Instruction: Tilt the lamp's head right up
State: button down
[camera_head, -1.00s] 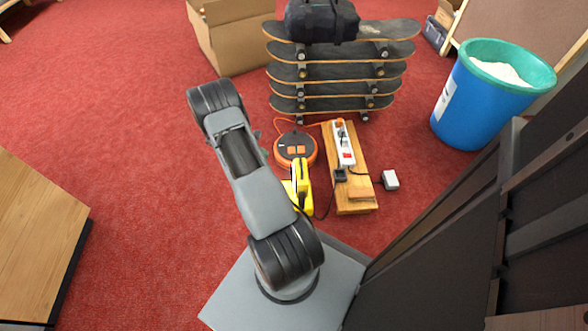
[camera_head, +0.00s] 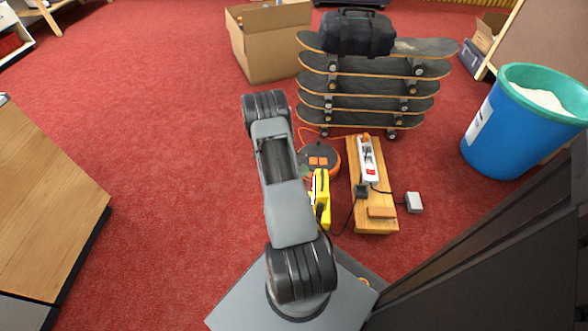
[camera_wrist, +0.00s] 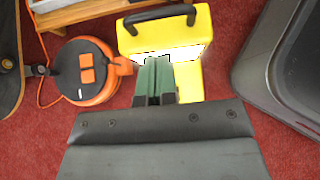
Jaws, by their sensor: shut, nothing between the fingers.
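The lamp (camera_head: 321,200) is a yellow work lamp on the red floor, just right of my arm in the head view. In the wrist view its yellow head (camera_wrist: 185,25) has a black handle along the far edge and a bright white lit strip on the near side. More yellow shows below the head, right of my fingers. My gripper (camera_wrist: 154,62) has green fingers, shut and empty, with tips at the near edge of the head, overlapping the lit strip. Whether they touch it I cannot tell. In the head view my arm mostly hides the gripper.
An orange cable reel (camera_head: 320,158) lies beside the lamp. A wooden plank (camera_head: 374,215) with a power strip (camera_head: 368,160) is to its right, a white adapter (camera_head: 414,203) beyond. Stacked skateboards (camera_head: 372,87) stand behind. A blue bin (camera_head: 515,130) is at right. Carpet at left is clear.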

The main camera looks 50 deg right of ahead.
aim_at(316, 174)
jog(key=shift+s+d+f+b, duration=0.25)
jog(key=shift+s+d, duration=0.2)
jog(key=shift+s, duration=0.2)
jog(key=shift+s+d+f+b, duration=0.2)
jog(key=shift+s+d+b, duration=0.1)
jog(key=shift+s+d, duration=0.25)
jog(key=shift+s+d+f+b, duration=0.25)
jog(key=shift+s+d, duration=0.1)
jog(key=shift+s, duration=0.35)
jog(key=shift+r, duration=0.1)
